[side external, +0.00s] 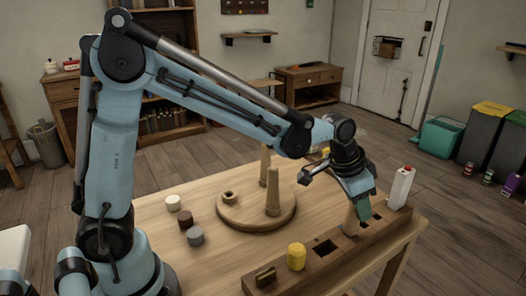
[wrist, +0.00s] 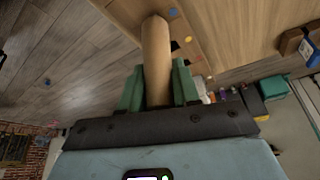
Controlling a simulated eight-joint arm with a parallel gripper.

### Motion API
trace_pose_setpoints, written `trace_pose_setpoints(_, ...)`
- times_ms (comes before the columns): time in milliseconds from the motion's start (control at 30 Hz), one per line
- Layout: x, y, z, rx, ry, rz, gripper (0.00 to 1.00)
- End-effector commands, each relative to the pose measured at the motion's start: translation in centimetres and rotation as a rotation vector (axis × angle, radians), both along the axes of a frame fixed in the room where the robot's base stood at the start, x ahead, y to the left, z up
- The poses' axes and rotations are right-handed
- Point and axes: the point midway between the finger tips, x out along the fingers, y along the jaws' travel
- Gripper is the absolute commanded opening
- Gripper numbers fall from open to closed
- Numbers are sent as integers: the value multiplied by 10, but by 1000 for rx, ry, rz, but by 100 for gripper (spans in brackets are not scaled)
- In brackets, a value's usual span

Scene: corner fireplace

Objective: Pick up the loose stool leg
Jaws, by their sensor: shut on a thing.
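The loose stool leg (wrist: 156,50) is a pale, round wooden peg. It also shows in the side external view (side external: 350,221), below my gripper at the right of the table. My gripper (side external: 362,206) has green fingers and is shut on the leg; in the wrist view the fingers (wrist: 157,85) flank it. The leg's lower end is close to the dark wooden rack (side external: 375,246); I cannot tell if it is clear of a hole. The round stool seat (side external: 245,216) lies on the table with upright legs (side external: 273,192) and an open socket piece (side external: 229,197).
White (side external: 173,202), brown (side external: 185,219) and grey (side external: 195,236) cylinders stand left of the seat. The table between seat and rack is clear.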

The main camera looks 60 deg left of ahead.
Motion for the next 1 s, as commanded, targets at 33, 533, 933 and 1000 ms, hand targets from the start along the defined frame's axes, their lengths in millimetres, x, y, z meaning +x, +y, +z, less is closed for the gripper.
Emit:
trace_pose_setpoints(33, 0, 0, 5, 0, 0, 0, 7)
trace_pose_setpoints(533, -44, -47, 69, 0, 0, -8, 7)
trace_pose_setpoints(933, -79, -82, 101, 0, 0, -2, 7)
trace_pose_setpoints(1000, -80, -84, 106, 0, 0, -1, 7)
